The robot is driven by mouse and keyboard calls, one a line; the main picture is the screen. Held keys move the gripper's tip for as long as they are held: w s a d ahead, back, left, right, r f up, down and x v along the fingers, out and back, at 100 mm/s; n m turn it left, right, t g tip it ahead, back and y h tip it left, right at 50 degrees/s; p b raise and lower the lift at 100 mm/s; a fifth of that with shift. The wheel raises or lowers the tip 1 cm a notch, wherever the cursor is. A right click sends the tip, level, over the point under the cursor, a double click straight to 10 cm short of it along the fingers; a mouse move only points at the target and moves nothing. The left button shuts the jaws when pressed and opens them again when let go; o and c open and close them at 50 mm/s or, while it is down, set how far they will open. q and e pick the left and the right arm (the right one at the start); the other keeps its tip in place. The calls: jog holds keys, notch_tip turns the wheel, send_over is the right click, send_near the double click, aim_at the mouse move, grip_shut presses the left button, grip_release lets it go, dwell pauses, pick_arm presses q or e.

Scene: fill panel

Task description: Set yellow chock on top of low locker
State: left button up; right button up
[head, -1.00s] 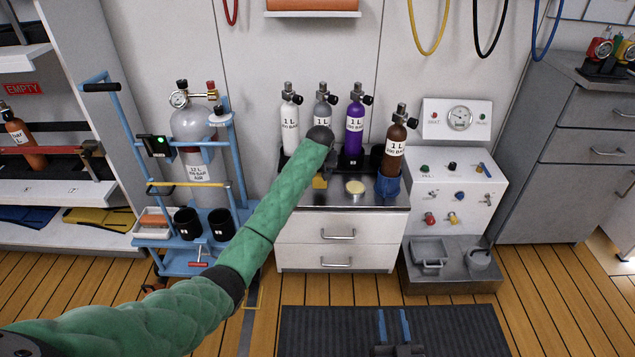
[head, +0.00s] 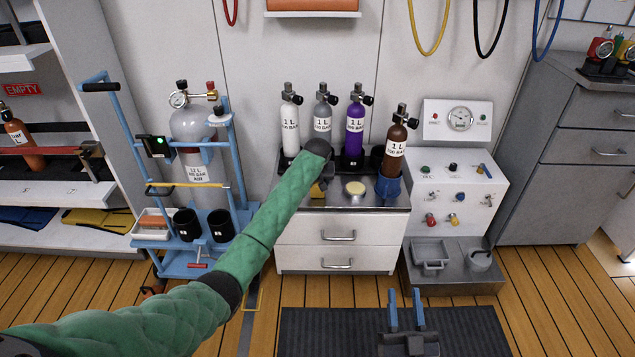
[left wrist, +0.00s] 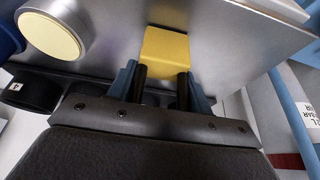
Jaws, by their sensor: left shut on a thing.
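The yellow chock (head: 317,189) shows small in the head view, partly hidden by my left arm, over the left part of the steel top of the low locker (head: 375,203). In the left wrist view the chock (left wrist: 166,50) sits at the tips of my left gripper (left wrist: 161,82), which is shut on it. The steel top is close by the chock; I cannot tell whether they touch. My left gripper (head: 323,183) is mostly hidden in the head view. My right gripper (head: 406,308) is open and empty, low in front of the locker over the dark mat.
Several small cylinders stand along the back of the locker top, the brown one (head: 396,145) in a blue holder (head: 388,187). A pale yellow disc (head: 355,188) lies right of the chock. A blue cylinder trolley (head: 185,262) stands left, a control panel (head: 455,185) right.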

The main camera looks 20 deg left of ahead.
jog(key=shift+w+f, duration=0.1)
jog(key=shift+f, duration=0.35)
pick_arm(q)
jog(key=o, duration=1.2)
pick_arm(e)
jog(key=shift+f+g, duration=0.3)
jog(key=shift+f, duration=0.1)
jog(key=shift+r, duration=0.1)
pick_arm(q)
jog(key=shift+r, duration=0.3)
jog(key=p+v, duration=0.1)
jog(key=v, duration=0.3)
jog(key=shift+s+r, duration=0.1)
jog(key=shift+r, duration=0.05)
jog(key=shift+p+v, duration=0.5)
jog(key=shift+v, duration=3.05)
pick_arm(e)
notch_tip(320, 180, down, 21)
jog(key=s+g+h, duration=0.1)
jog(key=s+g, duration=0.1)
jog(key=g, duration=0.5)
jog(key=shift+s+a+r+h, duration=0.2)
jog(key=shift+s+a+h, duration=0.1)
jog(key=shift+a, duration=0.05)
